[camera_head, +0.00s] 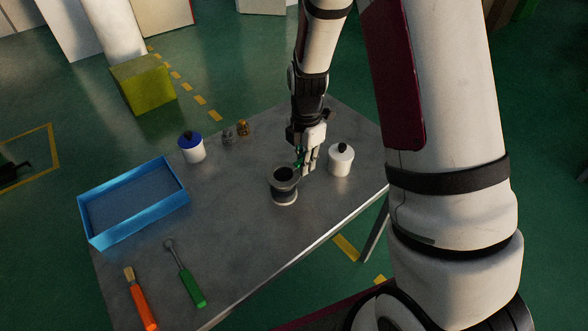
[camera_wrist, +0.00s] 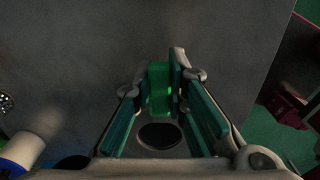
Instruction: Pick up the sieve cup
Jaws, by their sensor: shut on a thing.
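The sieve cup (camera_head: 283,186) appears to be the grey cup with a dark round opening near the table's front edge, on a banded round base. My gripper (camera_head: 307,163) is at its right side, pointing down. In the wrist view my gripper (camera_wrist: 166,88) is shut on a bright green piece, which looks like the cup's handle. The dark opening of the sieve cup (camera_wrist: 159,135) shows between the fingers. I cannot tell whether the cup is lifted off the base.
A white jar (camera_head: 340,162) stands close to the right of my gripper. A blue-lidded jar (camera_head: 193,151), two small shakers (camera_head: 236,131), a blue tray (camera_head: 130,203), a green-handled tool (camera_head: 187,280) and an orange-handled brush (camera_head: 143,302) are left. The table's front middle (camera_head: 235,255) is clear.

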